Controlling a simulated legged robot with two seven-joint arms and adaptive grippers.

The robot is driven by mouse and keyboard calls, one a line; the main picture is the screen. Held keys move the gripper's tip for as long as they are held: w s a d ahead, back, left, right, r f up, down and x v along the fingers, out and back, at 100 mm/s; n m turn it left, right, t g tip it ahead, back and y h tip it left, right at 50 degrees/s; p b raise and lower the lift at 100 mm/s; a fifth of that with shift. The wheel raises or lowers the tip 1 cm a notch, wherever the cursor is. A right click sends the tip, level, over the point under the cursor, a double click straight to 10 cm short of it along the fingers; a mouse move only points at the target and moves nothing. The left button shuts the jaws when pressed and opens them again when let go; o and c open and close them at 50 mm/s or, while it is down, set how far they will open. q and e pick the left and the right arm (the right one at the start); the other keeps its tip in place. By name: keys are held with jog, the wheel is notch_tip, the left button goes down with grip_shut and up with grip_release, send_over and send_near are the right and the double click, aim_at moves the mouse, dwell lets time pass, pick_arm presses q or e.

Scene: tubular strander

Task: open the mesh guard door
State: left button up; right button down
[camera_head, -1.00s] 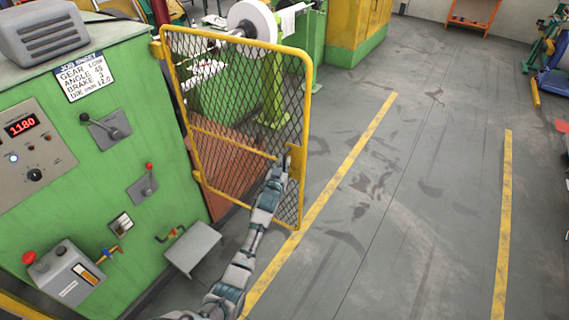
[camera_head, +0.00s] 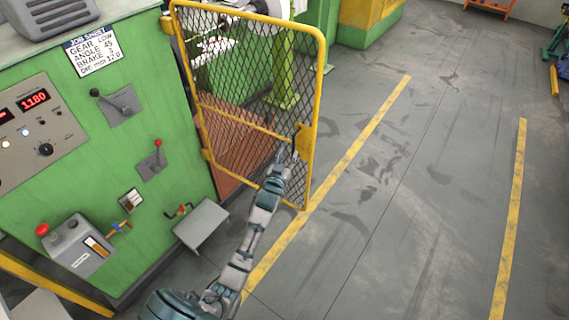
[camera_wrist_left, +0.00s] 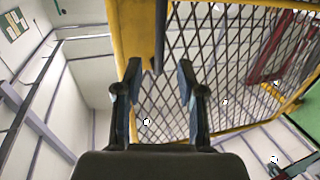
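The mesh guard door (camera_head: 245,85) has a yellow frame and dark diamond mesh. It stands out from the green machine at an angle, with its left edge by the machine. A yellow plate with a dark handle (camera_head: 301,138) is on its right edge. My left gripper (camera_head: 286,152) is at this edge, just below the handle. In the left wrist view the dark handle bar (camera_wrist_left: 160,38) ends near the gap between the two spread fingertips (camera_wrist_left: 159,68). The fingers are apart and not closed on it; contact cannot be told. My right gripper is not in view.
The green machine (camera_head: 165,190) with levers and a control panel (camera_head: 35,125) fills the left. A grey shelf (camera_head: 202,226) juts out low near my left arm. Grey floor with yellow lines (camera_head: 512,210) is clear to the right of the door.

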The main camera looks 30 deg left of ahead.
pick_arm(q)
jog(key=shift+s+d, duration=0.25)
jog(key=shift+s, duration=0.9)
jog(key=shift+s+d, duration=0.2)
jog(key=shift+s, duration=0.9)
